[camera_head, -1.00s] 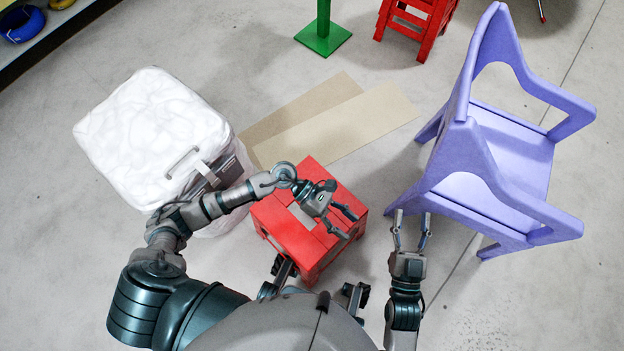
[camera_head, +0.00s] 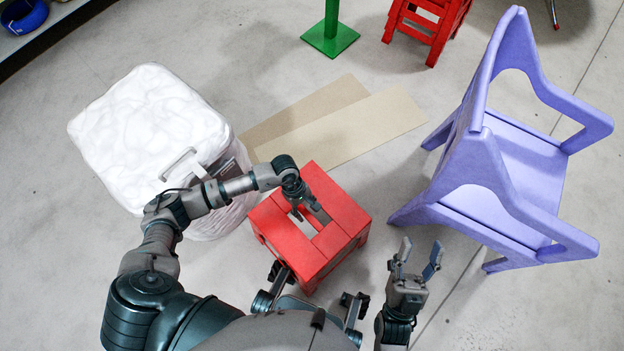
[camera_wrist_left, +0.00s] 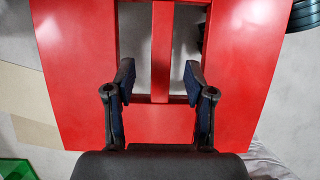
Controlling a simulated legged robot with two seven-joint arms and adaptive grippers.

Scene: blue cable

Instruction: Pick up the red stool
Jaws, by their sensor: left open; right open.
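The red stool (camera_head: 341,222) stands on the floor just in front of my body, with slots in its top on either side of a central bar. My left gripper (camera_head: 310,214) is over the stool's top, pointing down, open and empty. In the left wrist view the stool's top (camera_wrist_left: 75,60) fills most of the picture. There the two fingers of the left gripper (camera_wrist_left: 160,82) are spread on either side of the central bar (camera_wrist_left: 162,50). I cannot tell whether they reach into the slots. My right gripper (camera_head: 418,254) is open and empty, to the right of the stool.
A purple chair (camera_head: 530,165) stands to the right, close to my right gripper. A white-topped bin (camera_head: 145,125) stands at left under my left arm. Flat beige boards (camera_head: 350,125) lie behind the stool. Another red stool (camera_head: 432,25) and a green stand (camera_head: 330,38) are at the back.

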